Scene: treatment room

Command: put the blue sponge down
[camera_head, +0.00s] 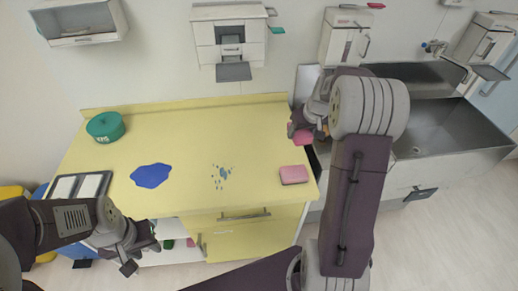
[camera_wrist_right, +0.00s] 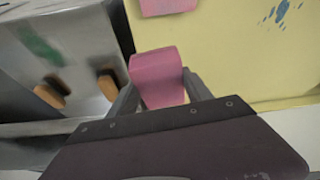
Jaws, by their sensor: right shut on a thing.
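No blue sponge shows in either view. My right gripper (camera_head: 303,130) is shut on a pink sponge-like block (camera_head: 302,137), held near the counter's right end beside the sink. The held block (camera_wrist_right: 158,76) stands between the fingers in the right wrist view. A second pink sponge (camera_head: 293,175) lies on the yellow counter (camera_head: 255,140) near its right front edge, and part of it shows at the top of the wrist view (camera_wrist_right: 165,5). My left gripper (camera_head: 138,253) is empty and looks open, in front of the counter's lower left side.
A steel sink (camera_head: 440,130) is at right. The counter's middle back is clear.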

